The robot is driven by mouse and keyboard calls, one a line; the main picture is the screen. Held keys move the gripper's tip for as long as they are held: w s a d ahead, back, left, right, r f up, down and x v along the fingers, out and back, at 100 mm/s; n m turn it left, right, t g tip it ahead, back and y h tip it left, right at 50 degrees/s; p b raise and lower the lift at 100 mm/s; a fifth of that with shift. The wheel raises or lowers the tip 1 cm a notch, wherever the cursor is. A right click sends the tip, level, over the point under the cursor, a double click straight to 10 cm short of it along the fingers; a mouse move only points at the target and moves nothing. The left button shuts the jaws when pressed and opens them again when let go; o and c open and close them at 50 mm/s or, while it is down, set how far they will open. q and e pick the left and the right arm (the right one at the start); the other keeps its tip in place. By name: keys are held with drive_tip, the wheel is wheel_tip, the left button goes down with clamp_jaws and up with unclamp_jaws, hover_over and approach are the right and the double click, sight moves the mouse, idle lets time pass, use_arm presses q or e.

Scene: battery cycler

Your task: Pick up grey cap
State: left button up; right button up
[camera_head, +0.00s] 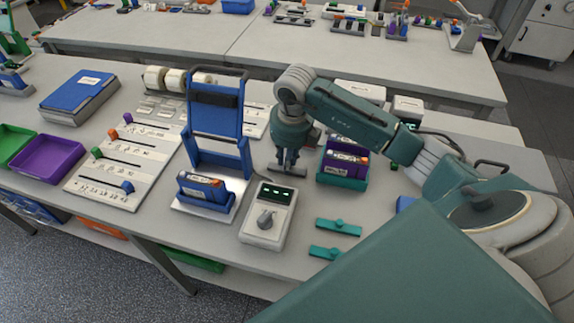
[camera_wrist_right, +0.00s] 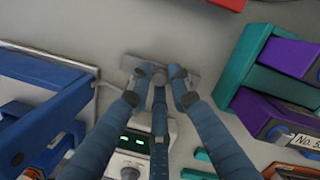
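The grey cap (camera_head: 290,171) is a flat bar with a small raised knob. It appears to lie on the table behind the grey device with the green display. It also shows in the right wrist view (camera_wrist_right: 190,79), at the fingertips. My right gripper (camera_head: 289,158) points down right over the cap. In the right wrist view its fingers (camera_wrist_right: 160,76) stand apart around the knob, with small gaps visible, so it looks open. Whether any finger touches the knob is hard to see. My left gripper is not in view.
The grey device (camera_head: 262,230) stands in front of the cap. A blue upright frame (camera_head: 216,115) is to its left, a teal and purple battery holder (camera_head: 343,168) to its right. Two teal caps (camera_head: 338,227) (camera_head: 325,252) lie on free table front right.

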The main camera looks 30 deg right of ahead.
clamp_jaws()
